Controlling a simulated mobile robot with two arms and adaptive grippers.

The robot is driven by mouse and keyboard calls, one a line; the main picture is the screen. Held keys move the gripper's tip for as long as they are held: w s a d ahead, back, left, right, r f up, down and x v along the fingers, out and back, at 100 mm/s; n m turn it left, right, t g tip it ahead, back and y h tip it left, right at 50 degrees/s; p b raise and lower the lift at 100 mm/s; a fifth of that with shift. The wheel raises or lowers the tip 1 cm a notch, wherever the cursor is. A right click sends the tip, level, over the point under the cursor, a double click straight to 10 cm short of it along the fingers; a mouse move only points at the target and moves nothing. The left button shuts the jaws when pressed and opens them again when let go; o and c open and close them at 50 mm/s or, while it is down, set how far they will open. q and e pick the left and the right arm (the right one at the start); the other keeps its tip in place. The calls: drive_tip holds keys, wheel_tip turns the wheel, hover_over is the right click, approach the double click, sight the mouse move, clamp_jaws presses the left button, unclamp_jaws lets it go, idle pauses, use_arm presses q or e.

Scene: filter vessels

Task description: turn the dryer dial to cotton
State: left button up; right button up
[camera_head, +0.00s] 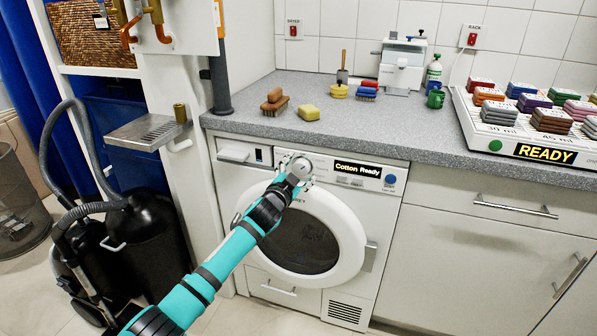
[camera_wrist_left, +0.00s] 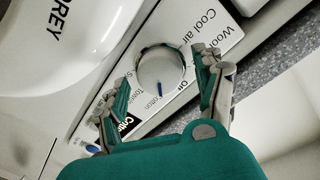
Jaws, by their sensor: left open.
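The white dryer (camera_head: 345,205) stands under the counter with its round door closed. Its display (camera_head: 358,169) reads "Cotton Ready". The dial (camera_wrist_left: 162,68) is round and pale with a short blue pointer mark. The mark points to the lower side of the dial in the left wrist view, close to a partly hidden label ending in "otton". My left gripper (camera_wrist_left: 164,70) is open, with one finger on each side of the dial. In the head view the gripper (camera_head: 297,172) covers most of the dial. I cannot tell whether the fingers touch it. My right gripper is not shown.
A blue button (camera_head: 391,179) sits right of the display. The grey counter (camera_head: 345,117) holds brushes, sponges and a white device (camera_head: 402,66). A rack (camera_head: 480,118) with several stacks and a "READY" display is at right. A black vacuum (camera_head: 150,240) stands at left.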

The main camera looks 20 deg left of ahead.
use_arm(q)
drive_tip(key=s+a, duration=0.1)
drive_tip(key=s, duration=1.1)
drive_tip(key=shift+r, duration=0.25)
